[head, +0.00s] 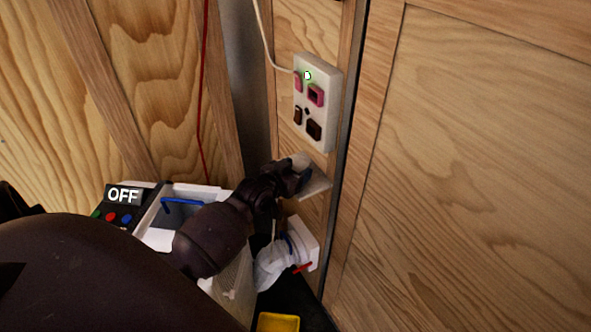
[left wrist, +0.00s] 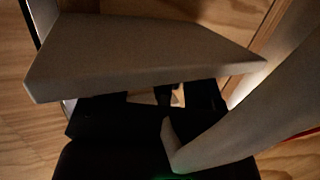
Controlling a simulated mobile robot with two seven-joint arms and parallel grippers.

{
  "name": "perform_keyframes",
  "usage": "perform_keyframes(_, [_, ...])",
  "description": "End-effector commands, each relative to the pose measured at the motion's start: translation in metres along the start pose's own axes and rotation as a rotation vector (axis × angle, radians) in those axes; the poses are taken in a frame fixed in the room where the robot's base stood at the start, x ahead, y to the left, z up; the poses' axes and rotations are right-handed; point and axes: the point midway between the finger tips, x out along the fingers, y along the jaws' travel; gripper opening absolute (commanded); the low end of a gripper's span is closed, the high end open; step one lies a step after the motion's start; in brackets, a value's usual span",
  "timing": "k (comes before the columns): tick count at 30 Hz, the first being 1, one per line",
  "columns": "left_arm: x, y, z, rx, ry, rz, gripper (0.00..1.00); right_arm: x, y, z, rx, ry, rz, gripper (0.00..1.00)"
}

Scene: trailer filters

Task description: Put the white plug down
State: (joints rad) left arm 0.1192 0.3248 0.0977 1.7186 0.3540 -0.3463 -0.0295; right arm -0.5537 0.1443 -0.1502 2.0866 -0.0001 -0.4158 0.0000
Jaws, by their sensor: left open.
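A small rounded white thing, which looks like the white plug (head: 300,160), shows at the upper side of my left gripper (head: 293,179) in the head view. A small pale shelf (head: 318,187) juts from the wood wall right beside the gripper. My left gripper is open; its dark fingers are close to the shelf and partly hide it. I cannot tell whether the plug touches the shelf. In the left wrist view, a pale slab (left wrist: 150,55) fills the upper part and a pale rounded shape is at the right. My right gripper is not in view.
Above the shelf is a white outlet panel (head: 318,100) with a green light and pink and brown sockets. Below is a white fitting (head: 303,243) with a pale hose and red lever.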

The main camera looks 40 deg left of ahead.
Motion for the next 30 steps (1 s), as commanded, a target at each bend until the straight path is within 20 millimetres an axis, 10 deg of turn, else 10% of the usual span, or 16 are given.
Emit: perform_keyframes(30, [-0.119, 0.001, -0.011, -0.001, -0.001, 0.001, 0.63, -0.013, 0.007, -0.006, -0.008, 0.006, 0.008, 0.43])
